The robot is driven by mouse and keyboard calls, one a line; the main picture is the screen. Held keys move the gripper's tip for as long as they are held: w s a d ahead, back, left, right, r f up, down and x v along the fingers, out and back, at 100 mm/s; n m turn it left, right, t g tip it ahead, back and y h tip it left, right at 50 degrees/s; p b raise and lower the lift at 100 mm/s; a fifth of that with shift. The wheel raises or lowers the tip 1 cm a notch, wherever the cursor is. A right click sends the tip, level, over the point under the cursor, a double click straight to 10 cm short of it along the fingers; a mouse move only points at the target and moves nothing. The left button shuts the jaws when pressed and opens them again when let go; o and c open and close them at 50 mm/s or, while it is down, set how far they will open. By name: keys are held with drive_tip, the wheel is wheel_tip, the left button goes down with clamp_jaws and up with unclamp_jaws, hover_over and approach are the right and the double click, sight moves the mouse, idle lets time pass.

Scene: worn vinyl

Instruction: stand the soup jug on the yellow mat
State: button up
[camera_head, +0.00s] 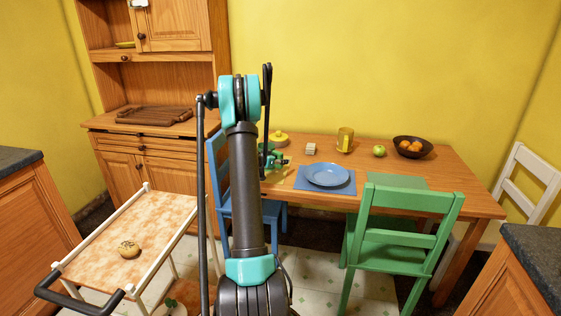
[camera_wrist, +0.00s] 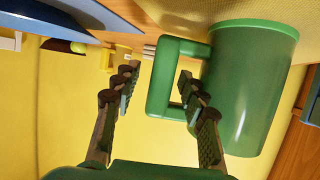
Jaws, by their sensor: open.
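The green soup jug (camera_wrist: 247,95) fills the right of the wrist view, which shows the scene upside down. Its base end is against a yellow-tan surface (camera_wrist: 215,10), which looks like the yellow mat; I cannot tell whether its whole base rests there. My gripper (camera_wrist: 158,78) is open, with the bar of the jug's handle between its fingers and the right finger by the handle's opening. In the head view, my gripper (camera_head: 283,162) is at the table's left part, and my arm hides most of the jug (camera_head: 264,152) and mat.
A blue plate (camera_head: 327,175) on a blue mat (camera_head: 301,187) lies right of my gripper. A yellow mug (camera_head: 345,139), green apple (camera_head: 379,151), fruit bowl (camera_head: 401,141) and yellow lidded dish (camera_head: 279,139) stand behind. Blue (camera_head: 217,170) and green (camera_head: 405,232) chairs stand at the table.

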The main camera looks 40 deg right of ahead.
drive_tip(key=v, duration=0.7)
drive_tip(key=shift+a, duration=0.3)
idle(1.2)
drive_tip(key=shift+s+a+r, duration=0.15)
drive_tip(key=shift+r, duration=0.05)
drive_tip(key=v, duration=1.1)
drive_tip(key=shift+s+a, duration=0.15)
drive_tip(key=shift+a, duration=0.15)
drive_tip(key=s+a+f+n+y, duration=0.3)
drive_tip(key=s+a+n+y, duration=0.3)
drive_tip(key=s+a, duration=0.7)
drive_tip(key=s+a+f+n+y, duration=0.4)
drive_tip(key=s+a+n+y, duration=0.3)
drive_tip(key=s+a, duration=0.7)
drive_tip(key=a+n, duration=0.2)
drive_tip(key=a, duration=0.6)
drive_tip(key=shift+t, duration=0.4)
